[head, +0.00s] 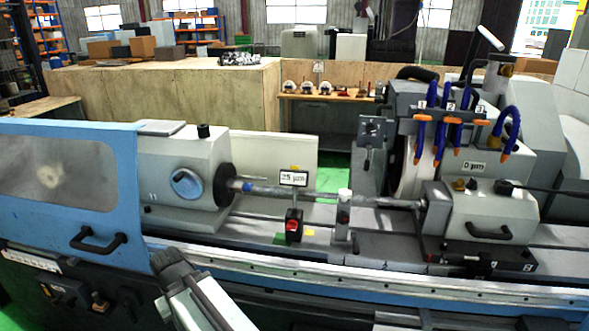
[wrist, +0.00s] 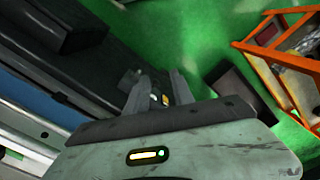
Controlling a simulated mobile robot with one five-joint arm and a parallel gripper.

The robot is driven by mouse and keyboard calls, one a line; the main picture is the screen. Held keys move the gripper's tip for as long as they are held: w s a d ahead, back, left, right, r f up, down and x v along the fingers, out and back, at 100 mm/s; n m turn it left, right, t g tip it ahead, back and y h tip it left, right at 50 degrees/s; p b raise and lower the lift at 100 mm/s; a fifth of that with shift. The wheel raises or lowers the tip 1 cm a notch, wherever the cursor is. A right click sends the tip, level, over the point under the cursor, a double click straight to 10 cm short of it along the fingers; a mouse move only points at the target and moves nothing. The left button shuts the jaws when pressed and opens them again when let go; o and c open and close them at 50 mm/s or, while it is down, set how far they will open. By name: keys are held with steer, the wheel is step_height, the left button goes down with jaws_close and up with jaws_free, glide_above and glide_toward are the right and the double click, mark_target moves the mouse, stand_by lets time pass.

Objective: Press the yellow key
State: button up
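A small yellow patch (head: 309,234) shows in the head view on the grinder's bed, right beside a black and red block (head: 294,225). It may be the yellow key, but it is too small to be sure. A green patch (head: 283,238) lies just left of the block. My gripper (wrist: 156,80) is in the wrist view with its two fingers apart. Small white and yellow spots (wrist: 165,100) show between the fingers; I cannot tell what they belong to. No key is clearly visible in the wrist view.
The grinder's blue door (head: 70,175) with a black handle is at the left. Orange-tipped blue hoses (head: 440,137) hang at the right. A long horizontal bar (head: 370,201) spans above the bed. The wrist view shows green floor (wrist: 175,30) and an orange-framed rack (wrist: 262,57).

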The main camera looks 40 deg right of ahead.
jaws_close()
stand_by(1.4)
